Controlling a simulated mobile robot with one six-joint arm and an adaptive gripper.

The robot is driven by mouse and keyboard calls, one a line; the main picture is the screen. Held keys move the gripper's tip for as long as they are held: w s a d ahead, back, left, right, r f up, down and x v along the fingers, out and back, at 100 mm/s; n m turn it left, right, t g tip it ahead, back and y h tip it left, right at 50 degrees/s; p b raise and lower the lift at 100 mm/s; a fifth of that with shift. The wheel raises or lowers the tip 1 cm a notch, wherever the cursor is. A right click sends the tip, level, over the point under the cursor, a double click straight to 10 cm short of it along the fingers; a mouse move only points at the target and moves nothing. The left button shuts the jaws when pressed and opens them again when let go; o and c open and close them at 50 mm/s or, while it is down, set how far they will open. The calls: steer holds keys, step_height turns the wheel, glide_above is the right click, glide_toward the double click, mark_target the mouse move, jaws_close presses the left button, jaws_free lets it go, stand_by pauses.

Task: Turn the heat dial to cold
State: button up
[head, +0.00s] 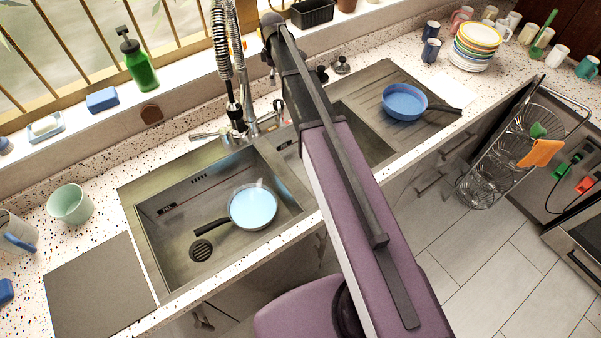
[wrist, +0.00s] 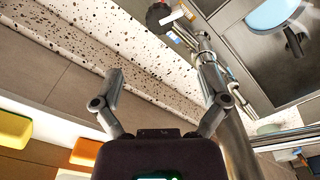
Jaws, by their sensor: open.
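The tap (head: 238,125) with its tall spring hose stands behind the sink, left of my arm in the head view. Two small dark knobs, one nearer (head: 322,75) and one farther (head: 342,66), stand on the counter right of my arm; I cannot tell which part is the heat dial. In the wrist view, a dark round part (wrist: 158,15) with a white tag shows at the top, near chrome pipework (wrist: 208,68). My gripper (wrist: 162,78) is open, its fingers spread above the speckled counter, with nothing between them. In the head view my arm hides the gripper's fingers.
The sink (head: 160,250) holds a light-blue pan (head: 253,206). A blue pan (head: 404,102) sits on the drainboard. A green bottle (head: 138,65) and a blue sponge (head: 102,99) stand on the sill. Stacked plates (head: 474,45) and mugs are at the right.

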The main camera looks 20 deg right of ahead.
steer(key=s+f+m+b, duration=0.4)
steer(key=s+f+b, duration=0.2)
steer(key=s, duration=0.3)
steer(key=s+f+m+b, duration=0.4)
steer(key=s+f+b, duration=0.3)
steer(key=s, duration=0.3)
steer(key=s+f+m+b, duration=0.4)
steer(key=s+f+b, duration=0.2)
steer(key=s, duration=0.4)
steer(key=shift+s+f+m+b, duration=0.15)
steer(key=shift+f+m+b, duration=0.15)
steer(key=shift+b, duration=0.2)
steer(key=shift+r, duration=0.1)
steer(key=shift+s, duration=0.2)
steer(key=shift+w, duration=0.1)
steer(key=shift+r, duration=0.1)
